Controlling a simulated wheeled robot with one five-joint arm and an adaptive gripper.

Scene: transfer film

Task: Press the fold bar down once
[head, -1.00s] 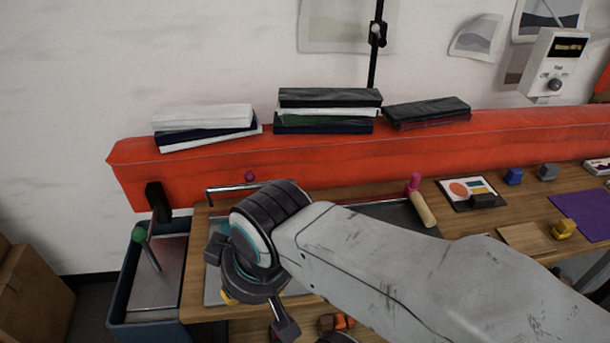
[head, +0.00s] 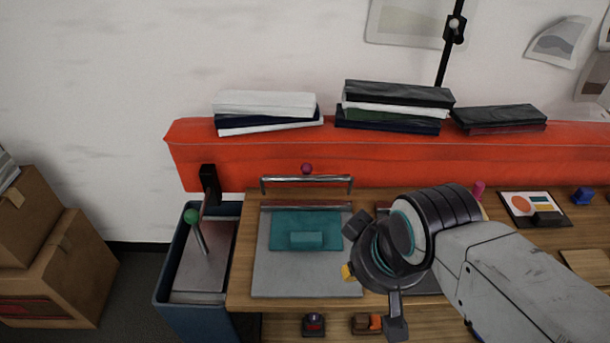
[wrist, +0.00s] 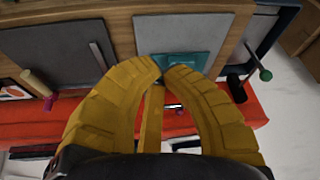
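The fold bar (head: 330,180) is a shiny metal bar on two short posts at the back edge of a grey plate (head: 290,281). It stands raised, with a magenta ball (head: 306,169) showing at its middle. A teal sheet (head: 278,225) with a teal block (head: 307,239) lies on the plate. My gripper (head: 348,272) is at the plate's right side in the head view, mostly hidden by my wrist. In the wrist view its yellow fingers (wrist: 163,66) curve together at the tips, with nothing held. Part of the bar shows between them.
A blue bin (head: 172,286) with a green-knobbed lever (head: 191,217) stands left of the table. A red beam (head: 240,160) carrying stacked slabs runs behind. Small blocks (head: 314,324) lie at the front. Cardboard boxes (head: 55,270) stand far left.

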